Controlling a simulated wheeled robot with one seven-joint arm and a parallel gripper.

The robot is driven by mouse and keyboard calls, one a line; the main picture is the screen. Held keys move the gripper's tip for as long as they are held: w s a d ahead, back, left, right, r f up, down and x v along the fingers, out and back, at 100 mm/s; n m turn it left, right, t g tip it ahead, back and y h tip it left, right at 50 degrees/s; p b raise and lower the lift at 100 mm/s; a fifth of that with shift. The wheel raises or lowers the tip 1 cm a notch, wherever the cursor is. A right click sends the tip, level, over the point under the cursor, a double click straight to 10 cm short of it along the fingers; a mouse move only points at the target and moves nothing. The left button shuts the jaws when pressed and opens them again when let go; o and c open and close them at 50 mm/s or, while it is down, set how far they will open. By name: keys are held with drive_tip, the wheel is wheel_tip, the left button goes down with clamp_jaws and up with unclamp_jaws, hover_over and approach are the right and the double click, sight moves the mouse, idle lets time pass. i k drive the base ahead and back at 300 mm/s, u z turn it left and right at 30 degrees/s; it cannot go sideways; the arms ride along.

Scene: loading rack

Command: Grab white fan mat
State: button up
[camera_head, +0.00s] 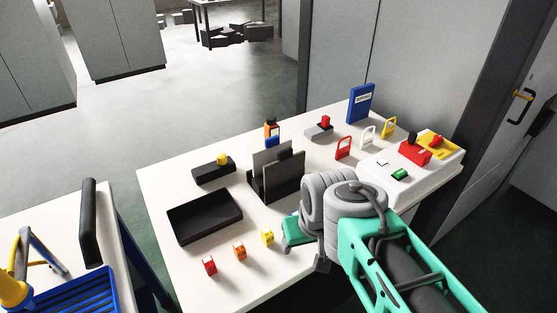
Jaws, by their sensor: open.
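No thing is clearly recognisable as a white fan mat in the head view. My gripper (299,232) is low over the table, just in front and to the right of the rack. It is open, with nothing visible in it. My wrist hides most of the fingers and part of the table.
The white table (180,265) holds a black tray (205,217), several small coloured clips in front, and padlocks (343,147) at the back right. A white control box (410,168) stands at right. A blue tray (80,298) lies on the left table.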

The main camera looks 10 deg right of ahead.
sight(266, 155)
drive_tip(key=u, duration=3)
drive_tip(key=k, duration=0.85)
drive_tip(key=z, duration=0.75)
